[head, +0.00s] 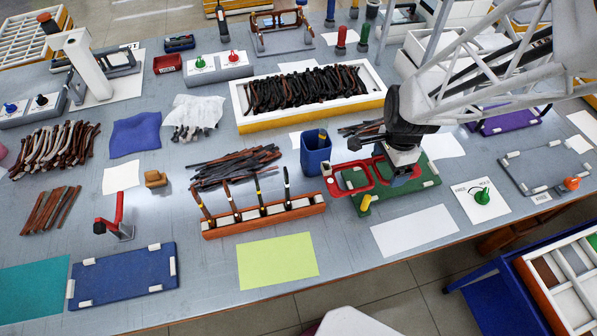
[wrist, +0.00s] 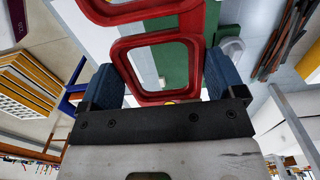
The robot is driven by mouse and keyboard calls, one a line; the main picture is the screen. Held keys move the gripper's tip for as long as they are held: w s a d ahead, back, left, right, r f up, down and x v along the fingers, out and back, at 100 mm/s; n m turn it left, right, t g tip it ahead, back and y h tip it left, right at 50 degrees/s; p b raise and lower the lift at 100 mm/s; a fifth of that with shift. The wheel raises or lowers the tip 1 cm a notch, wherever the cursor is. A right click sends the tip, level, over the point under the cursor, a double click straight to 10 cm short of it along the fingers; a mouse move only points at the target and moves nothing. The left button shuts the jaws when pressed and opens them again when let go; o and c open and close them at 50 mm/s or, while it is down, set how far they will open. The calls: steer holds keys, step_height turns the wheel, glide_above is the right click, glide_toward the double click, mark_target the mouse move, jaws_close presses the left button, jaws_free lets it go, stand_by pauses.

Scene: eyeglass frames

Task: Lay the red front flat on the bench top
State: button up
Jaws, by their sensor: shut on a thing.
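The red front (head: 336,182), an eyeglass front with two rounded rims, is in my gripper (head: 404,172) above a green fixture (head: 425,186) at the right of the bench. In the wrist view, one rim of the red front (wrist: 160,98) lies between the two blue fingers of my gripper (wrist: 161,82), and the other rim extends beyond it. My gripper is shut on this front. In the head view, my gripper hides part of the near rim. Whether the front touches the fixture cannot be told. The grey bench top (head: 180,215) is clear in patches.
A yellow peg (head: 365,203) stands at the fixture's front left corner. A blue cup (head: 315,152) and an orange rack (head: 265,220) with upright temples are to the left. A white sheet (head: 413,231) lies in front; a green knob (head: 482,196) stands right.

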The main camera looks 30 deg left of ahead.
steer(key=s+a+f, duration=0.1)
steer(key=s, duration=0.8)
steer(key=s+a+f, duration=0.2)
steer(key=s, duration=0.7)
steer(key=s+d+f, duration=0.2)
steer(key=s+d, duration=0.1)
steer(key=s, duration=0.5)
steer(key=s+d+f, duration=0.2)
steer(key=s+d, duration=0.1)
steer(key=s, duration=0.5)
steer(key=shift+s+f, duration=0.15)
steer(key=shift+f, duration=0.05)
steer(key=shift+a, duration=0.2)
glide_above(295, 257)
steer(key=shift+f, duration=0.75)
steer(key=shift+f, duration=0.1)
steer(key=shift+f, duration=1.65)
